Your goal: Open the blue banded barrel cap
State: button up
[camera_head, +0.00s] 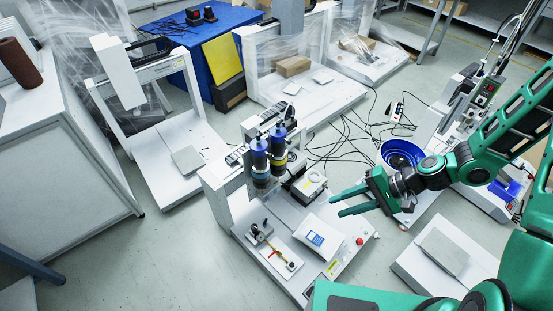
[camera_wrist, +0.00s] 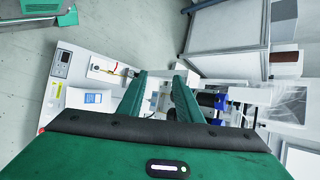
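Two barrels stand side by side on the gantry machine (camera_head: 222,200) in the middle of the head view. The nearer, left barrel (camera_head: 260,165) has a blue cap (camera_head: 260,145) and what looks like a blue band low down. The other barrel (camera_head: 278,148) also has a blue top and shows a yellow band. Blue barrel parts (camera_wrist: 207,99) show right of my fingers in the wrist view, partly hidden; I cannot tell there which band is whose. My gripper (camera_head: 336,204) is open and empty, to the right of the barrels and apart from them.
A blue bowl feeder (camera_head: 402,153) stands close by my wrist. Black cables (camera_head: 345,140) lie on the floor behind.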

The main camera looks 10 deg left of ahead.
jog(key=w+a+m+t+y, duration=0.25)
jog(key=a+m+y, duration=0.3)
jog(key=a, duration=0.65)
jog(key=m+t, duration=0.9)
jog(key=m, duration=0.3)
send_near(262, 148)
jog(key=shift+h, duration=0.25)
jog(key=w+a, duration=0.1)
jog(key=w+a+f, duration=0.1)
jog(key=a, duration=0.1)
jog(key=shift+w+a, duration=0.25)
jog(key=shift+w, duration=0.15)
grip_shut()
